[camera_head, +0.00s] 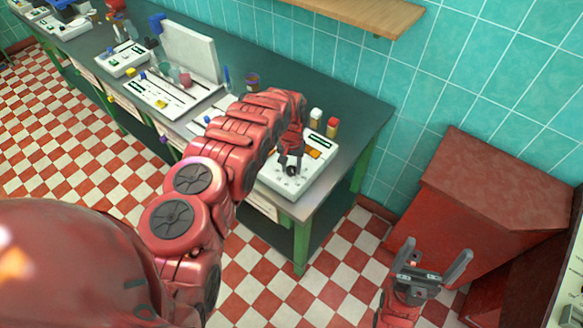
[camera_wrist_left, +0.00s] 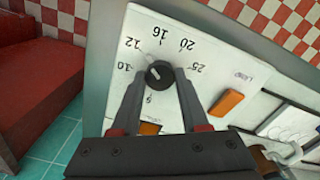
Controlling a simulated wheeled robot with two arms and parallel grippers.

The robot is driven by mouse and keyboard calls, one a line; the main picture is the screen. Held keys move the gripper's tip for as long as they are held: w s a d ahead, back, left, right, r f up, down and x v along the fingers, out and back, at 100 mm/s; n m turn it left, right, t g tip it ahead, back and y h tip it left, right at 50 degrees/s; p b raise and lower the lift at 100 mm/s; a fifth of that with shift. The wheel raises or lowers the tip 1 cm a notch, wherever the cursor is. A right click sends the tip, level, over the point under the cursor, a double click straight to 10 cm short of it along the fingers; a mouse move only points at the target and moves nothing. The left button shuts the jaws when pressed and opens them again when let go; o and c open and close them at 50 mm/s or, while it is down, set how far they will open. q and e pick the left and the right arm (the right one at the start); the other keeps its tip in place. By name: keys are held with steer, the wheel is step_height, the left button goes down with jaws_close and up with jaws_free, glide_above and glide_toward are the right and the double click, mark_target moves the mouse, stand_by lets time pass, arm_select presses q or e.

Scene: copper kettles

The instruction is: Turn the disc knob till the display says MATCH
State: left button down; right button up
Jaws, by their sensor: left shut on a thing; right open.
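A white panel box (camera_head: 312,172) stands at the near right end of the bench. Its dark disc knob (camera_wrist_left: 159,74) has a light pointer mark and sits within a ring of printed numbers, 10, 12, 16, 20 and 25 among them; the mark's exact reading is unclear. My left gripper (camera_head: 291,168) is shut on the knob, with one finger on each side in the left wrist view. A small dark green display (camera_head: 320,140) is on the box; its text is too small to read. My right gripper (camera_head: 432,268) is open and empty, off the bench at the lower right.
An orange block (camera_wrist_left: 227,102) sits on the panel beside the number ring. Two small capped jars (camera_head: 332,127) stand behind the box. Other devices line the bench (camera_head: 362,118) to the left. A red cabinet (camera_head: 490,195) stands at the right.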

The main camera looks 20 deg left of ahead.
arm_select(q)
steer(key=m+b, duration=0.2)
steer(key=m, duration=0.1)
steer(key=shift+s+f, duration=0.1)
steer(key=shift+f, duration=0.15)
steer(key=shift+r+m+b, duration=0.2)
steer(key=shift+m+b, duration=0.65)
steer(key=shift+m, duration=0.85)
steer(key=shift+c, duration=2)
jaws_free()
steer(key=shift+r, duration=0.1)
